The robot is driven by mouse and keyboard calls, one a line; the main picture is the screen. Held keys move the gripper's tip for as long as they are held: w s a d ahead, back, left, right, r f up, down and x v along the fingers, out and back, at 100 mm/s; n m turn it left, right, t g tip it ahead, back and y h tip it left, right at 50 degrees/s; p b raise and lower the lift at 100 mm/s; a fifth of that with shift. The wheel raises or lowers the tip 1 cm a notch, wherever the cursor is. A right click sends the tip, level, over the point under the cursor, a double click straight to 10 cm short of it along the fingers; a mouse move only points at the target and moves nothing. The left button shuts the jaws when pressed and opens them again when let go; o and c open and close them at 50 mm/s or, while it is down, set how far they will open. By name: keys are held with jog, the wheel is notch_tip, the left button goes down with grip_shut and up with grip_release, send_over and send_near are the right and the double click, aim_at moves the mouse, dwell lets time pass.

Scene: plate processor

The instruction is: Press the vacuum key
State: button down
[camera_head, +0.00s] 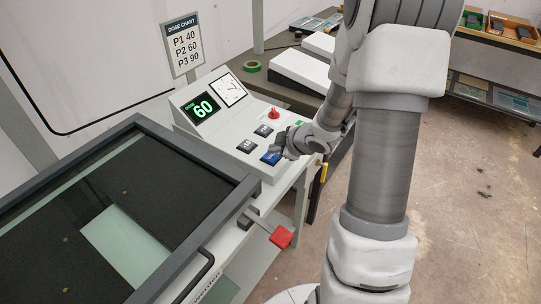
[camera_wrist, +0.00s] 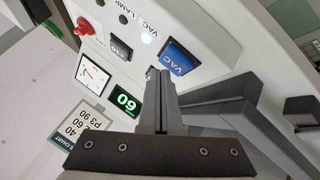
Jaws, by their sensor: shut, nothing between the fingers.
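The vacuum key is a blue square key labelled VAC (camera_wrist: 177,57). In the head view it shows at the right front of the sloped control panel (camera_head: 271,158), partly covered by my gripper. My gripper (camera_wrist: 160,74) is shut and empty. In the wrist view its fingertips are at the near edge of the blue key, overlapping its corner in the picture. I cannot tell whether they touch it. A small round light (camera_wrist: 147,38) beside the VAC label glows white.
The panel also bears a green display reading 60 (camera_head: 202,108), a dial (camera_head: 228,90), dark keys (camera_head: 247,145) and a red knob (camera_head: 273,114). The framed glass unit (camera_head: 125,215) with a red-tipped lever (camera_head: 281,237) lies at front left. A dose chart (camera_head: 182,45) stands behind.

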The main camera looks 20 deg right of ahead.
aim_at(274, 158)
jog(key=shift+f, duration=0.15)
dwell(0.3)
jog(key=shift+f+b, duration=0.35)
jog(key=shift+f, duration=0.15)
dwell(0.5)
jog(key=shift+r+p, duration=0.55)
jog(key=shift+r, duration=0.1)
notch_tip(274, 158, up, 6)
jog(key=p, duration=0.6)
